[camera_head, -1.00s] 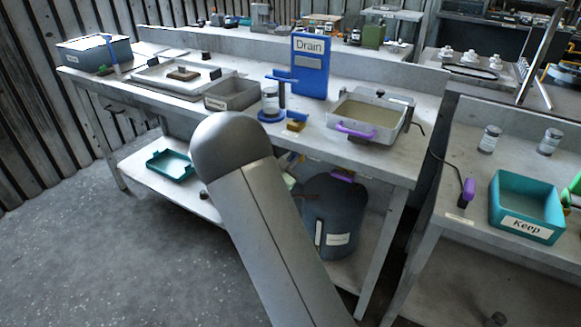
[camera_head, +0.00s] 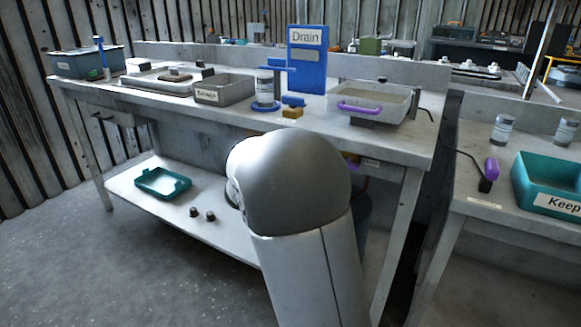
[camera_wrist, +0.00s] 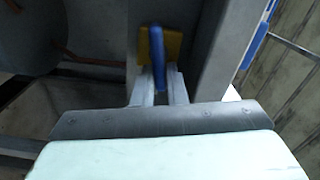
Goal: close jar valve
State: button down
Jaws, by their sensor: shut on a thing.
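In the wrist view a slim blue lever (camera_wrist: 158,62) stands upright in front of a small yellow plate (camera_wrist: 172,46), which looks like the valve. My gripper (camera_wrist: 161,88) is shut on the lever, with one finger on each side of it. The plate sits against a grey upright panel. A large rounded grey body (camera_wrist: 30,38) with reddish-brown tubing is at the upper left; I cannot tell if it is the jar. In the head view my arm hides the gripper and the valve. A labelled jar (camera_head: 265,90) stands on a blue stand on the bench.
A blue Drain board (camera_head: 307,62), a grey bin (camera_head: 225,92) and a basin with a purple handle (camera_head: 360,108) are on the bench (camera_head: 150,108). A teal tray (camera_head: 162,183) lies on the lower shelf. A teal Keep bin (camera_head: 548,190) is at right.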

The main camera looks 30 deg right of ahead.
jog(key=shift+f+m+b, duration=0.35)
jog(key=shift+m+b, duration=0.85)
jog(key=shift+b, duration=0.35)
jog(key=shift+r, duration=0.1)
jog(key=c, duration=1.5)
grip_release()
jog(key=shift+o, duration=0.2)
jog(key=shift+s+a, duration=0.1)
jog(key=p+v, duration=0.3)
jog(key=v, duration=1.4)
jog(key=shift+s+a, duration=0.1)
jog(key=shift+s, duration=0.05)
